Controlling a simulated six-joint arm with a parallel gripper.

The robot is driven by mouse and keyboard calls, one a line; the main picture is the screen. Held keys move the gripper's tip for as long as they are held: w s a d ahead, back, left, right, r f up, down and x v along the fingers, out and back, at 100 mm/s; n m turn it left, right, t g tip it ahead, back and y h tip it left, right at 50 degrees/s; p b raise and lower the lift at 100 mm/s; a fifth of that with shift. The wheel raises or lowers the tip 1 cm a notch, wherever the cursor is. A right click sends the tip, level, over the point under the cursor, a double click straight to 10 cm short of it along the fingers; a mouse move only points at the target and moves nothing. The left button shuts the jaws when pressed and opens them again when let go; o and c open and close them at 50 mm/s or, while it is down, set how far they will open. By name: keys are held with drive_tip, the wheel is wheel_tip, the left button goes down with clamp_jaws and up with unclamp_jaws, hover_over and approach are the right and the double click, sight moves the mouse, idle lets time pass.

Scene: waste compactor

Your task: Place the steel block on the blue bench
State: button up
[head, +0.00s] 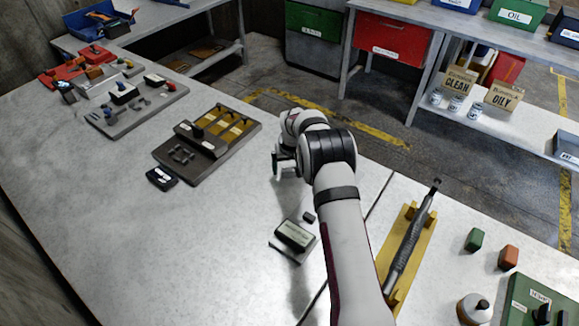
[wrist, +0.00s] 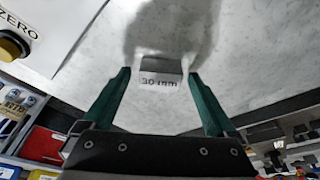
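A small grey steel block (wrist: 161,70) marked "30 mm" shows in the wrist view, against the pale bench top. It lies between the lines of my two dark green fingers, with a gap on each side. My gripper (wrist: 160,78) is open and not touching it. In the head view my gripper (head: 284,166) is low over the middle of the pale workbench (head: 235,235), partly hidden by my arm. I cannot clearly pick out the block in that view. No bench surface looks plainly blue; the bench tops in view are pale grey.
A labelled device (head: 295,235) and a small dark piece (head: 309,217) sit near my arm. A dark fixture board (head: 207,143) and a small black box (head: 162,178) are left of my gripper. A yellow rack (head: 408,255) holds a grey tool at right. The front-left bench is clear.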

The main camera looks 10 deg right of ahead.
drive_tip(key=v, duration=1.1)
drive_tip(key=s+a+r+m+g, duration=0.1)
drive_tip(key=s+r, duration=0.5)
drive_tip(key=s, duration=0.2)
drive_tip(key=s+a+r+m, duration=0.1)
drive_tip(key=s+r, duration=0.4)
drive_tip(key=s, duration=0.4)
drive_tip(key=s+a+m+g+y, duration=0.1)
drive_tip(key=s+a+m+g, duration=0.1)
drive_tip(key=s, duration=2.3)
drive_tip(key=shift+s+f+m+y, duration=0.3)
drive_tip(key=shift+m+y, duration=0.1)
drive_tip(key=shift+m, duration=0.4)
